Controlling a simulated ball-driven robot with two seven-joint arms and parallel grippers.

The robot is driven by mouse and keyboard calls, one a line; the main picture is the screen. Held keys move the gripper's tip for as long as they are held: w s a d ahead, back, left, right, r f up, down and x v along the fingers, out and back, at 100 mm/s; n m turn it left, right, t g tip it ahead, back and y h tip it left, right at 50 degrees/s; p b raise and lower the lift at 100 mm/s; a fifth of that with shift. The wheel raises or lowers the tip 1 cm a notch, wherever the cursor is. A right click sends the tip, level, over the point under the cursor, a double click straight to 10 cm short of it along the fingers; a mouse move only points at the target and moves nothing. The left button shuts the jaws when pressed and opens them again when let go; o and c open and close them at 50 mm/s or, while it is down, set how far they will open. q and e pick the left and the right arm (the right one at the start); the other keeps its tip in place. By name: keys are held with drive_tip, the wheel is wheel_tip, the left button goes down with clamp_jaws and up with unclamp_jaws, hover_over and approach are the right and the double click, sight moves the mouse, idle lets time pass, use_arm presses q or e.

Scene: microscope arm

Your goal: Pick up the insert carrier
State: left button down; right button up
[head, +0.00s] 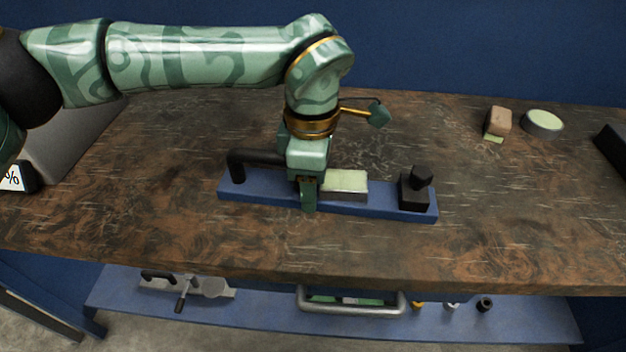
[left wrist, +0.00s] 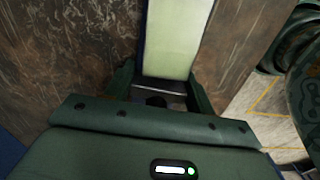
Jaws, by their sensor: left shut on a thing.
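The insert carrier (head: 385,209) looks like a long blue plate lying on the worktable. It bears a black bar handle (head: 258,158) at its left part, a pale green block (head: 345,183) in the middle and a black knobbed block (head: 413,192) at the right end. My left gripper (head: 308,192) points down over the plate, just left of the pale block, shut on the carrier, apparently at the handle. In the left wrist view the fingers (left wrist: 160,92) flank a dark part below the pale block (left wrist: 168,45). The gripper hides the grasped spot. My right gripper is out of view.
On the brown worktable (head: 510,220), a tan block (head: 498,121) and a round pale-topped piece (head: 542,123) sit at back right, with a dark object (head: 610,145) at the right edge. A blue lower shelf (head: 540,325) holds several parts. The table right of the carrier is clear.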

use_arm(q)
drive_tip(key=shift+w+r, duration=0.1)
drive_tip(key=shift+r, duration=0.55)
drive_tip(key=s+r+p, duration=0.7)
drive_tip(key=s+r, duration=0.4)
drive_tip(key=s, duration=0.3)
drive_tip(key=shift+d+r, duration=0.4)
drive_tip(key=shift+d, duration=0.05)
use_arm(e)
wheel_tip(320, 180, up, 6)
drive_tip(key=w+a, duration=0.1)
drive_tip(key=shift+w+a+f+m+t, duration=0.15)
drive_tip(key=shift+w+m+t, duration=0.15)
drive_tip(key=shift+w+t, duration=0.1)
use_arm(q)
drive_tip(key=shift+f, duration=0.1)
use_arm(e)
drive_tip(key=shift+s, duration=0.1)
